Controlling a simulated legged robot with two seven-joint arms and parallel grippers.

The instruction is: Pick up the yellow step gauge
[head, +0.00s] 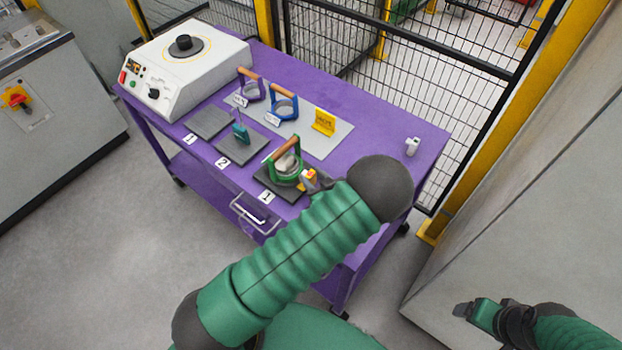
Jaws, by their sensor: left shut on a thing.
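The yellow step gauge (324,122), a small yellow block with dark lettering, stands on the grey mat (334,143) to the right of the blue gauge. My left arm crosses the front of the table. Its gripper (308,181) is mostly hidden by the arm; only a small grey, yellow and red patch shows there, beside the green gauge. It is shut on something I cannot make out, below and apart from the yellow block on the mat. My right gripper (472,311) is low at the right, away from the table; its jaw gap is unclear.
Violet (249,88) and blue (283,104) wooden-handled gauges share the mat. A green one (275,172) sits on a dark pad, a teal piece (240,132) on another. A white machine (185,68) fills the table's left end. The purple top (385,124) right of the mat is mostly clear.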

